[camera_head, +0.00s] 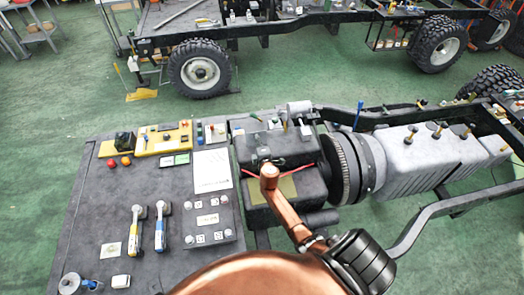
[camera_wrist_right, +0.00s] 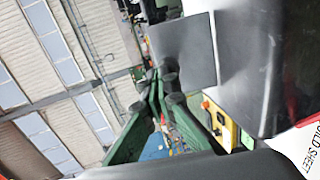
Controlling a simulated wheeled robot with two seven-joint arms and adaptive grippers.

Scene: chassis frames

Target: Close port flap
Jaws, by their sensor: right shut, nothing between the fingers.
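A dark grey box (camera_head: 256,150) stands at the right edge of the bench, with an olive patch (camera_head: 287,189) on its front part. My copper arm crosses in front of it and hides part of it. In the right wrist view a flat dark square panel (camera_wrist_right: 187,50) stands out beside a larger grey surface (camera_wrist_right: 250,60); it may be the port flap, and I cannot tell its angle. My right gripper (camera_wrist_right: 166,78) has green fingers with dark tips, shut and empty, close to the panel's lower left edge. Contact is unclear. My left gripper is not in view.
The grey bench (camera_head: 90,225) holds a yellow button box (camera_head: 163,138), white sheet (camera_head: 212,170) and two handheld tools (camera_head: 160,228). A ribbed drum (camera_head: 345,168) and chassis rail (camera_head: 440,205) lie right of the box.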

